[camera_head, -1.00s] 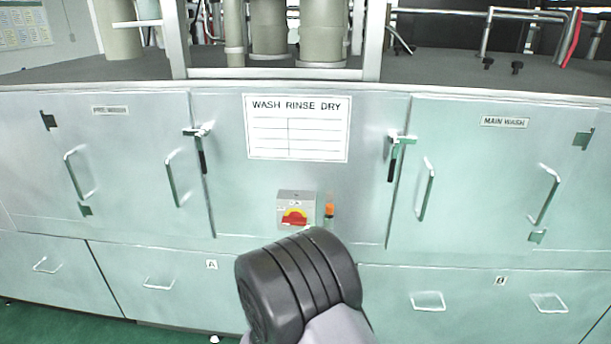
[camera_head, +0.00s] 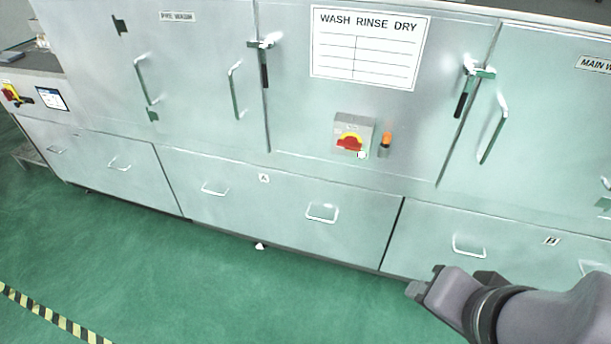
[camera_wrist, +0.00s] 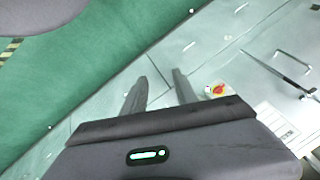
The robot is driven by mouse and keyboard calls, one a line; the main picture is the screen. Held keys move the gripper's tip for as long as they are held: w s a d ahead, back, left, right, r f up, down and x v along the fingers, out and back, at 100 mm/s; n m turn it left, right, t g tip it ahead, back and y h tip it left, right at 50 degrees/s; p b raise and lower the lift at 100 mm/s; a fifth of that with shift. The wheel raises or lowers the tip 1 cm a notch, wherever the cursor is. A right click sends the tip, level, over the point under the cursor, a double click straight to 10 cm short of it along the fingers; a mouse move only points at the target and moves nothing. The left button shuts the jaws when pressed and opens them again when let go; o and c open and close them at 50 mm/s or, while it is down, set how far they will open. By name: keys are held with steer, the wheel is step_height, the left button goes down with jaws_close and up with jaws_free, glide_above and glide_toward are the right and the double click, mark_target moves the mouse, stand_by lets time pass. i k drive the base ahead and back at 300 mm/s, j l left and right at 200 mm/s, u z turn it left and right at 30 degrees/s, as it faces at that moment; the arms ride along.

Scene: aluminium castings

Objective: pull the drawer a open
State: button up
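Drawer A (camera_head: 270,210) is a wide pale metal drawer low in the cabinet front, with a small "A" label (camera_head: 264,178) and two bar handles, a left one (camera_head: 215,191) and a right one (camera_head: 322,213). It looks closed, flush with the front. In the wrist view its handles show small, one near the fingers (camera_wrist: 190,46) and one at the top (camera_wrist: 240,7). My gripper (camera_head: 424,280) is at the lower right in the head view, apart from the drawer's right end. In the wrist view my gripper (camera_wrist: 158,84) has its two fingers apart with nothing between them.
Drawer B (camera_head: 430,240) adjoins on the right, another closed drawer (camera_head: 120,175) on the left. Above are doors with handles and a red-yellow switch (camera_head: 350,142). Green floor (camera_head: 230,290) in front is clear, with a striped line (camera_head: 45,318) at the left.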

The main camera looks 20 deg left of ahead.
mark_target(351, 224)
steer(key=i+j, duration=0.4)
steer(key=i, duration=0.15)
steer(key=i+j, duration=0.45)
steer(key=i, duration=0.1)
